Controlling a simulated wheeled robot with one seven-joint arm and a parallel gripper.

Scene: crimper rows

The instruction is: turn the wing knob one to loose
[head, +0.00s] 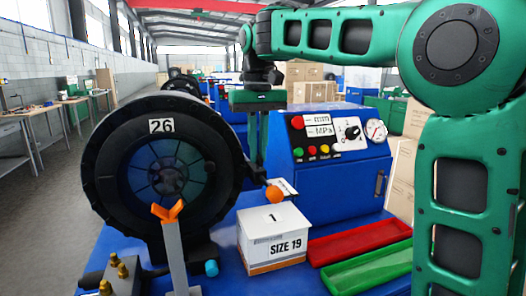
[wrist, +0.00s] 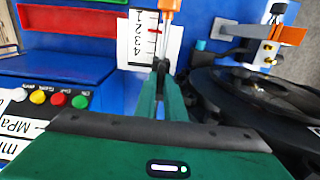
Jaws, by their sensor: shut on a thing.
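My gripper (head: 257,150) points down between the black round crimper head (head: 107,180) and the blue control cabinet. In the wrist view its green fingers (wrist: 163,72) are close together, shut on the thin grey stem of an orange-ended lever (wrist: 170,6). The lever's orange end (head: 274,194) shows in the head view, beside a white scale card (wrist: 150,42). The fingers hide part of the stem. An orange two-winged piece (head: 168,211), possibly a wing knob, tops a grey post at the front, apart from my gripper; it also shows in the wrist view (wrist: 292,36).
A white box (head: 275,240) marked 1 and SIZE 19 stands on the blue bench top. Red (head: 358,240) and green (head: 370,269) trays lie to its right. The control cabinet (head: 335,180) carries coloured buttons, a dial and a gauge. The crimper head closely flanks my gripper.

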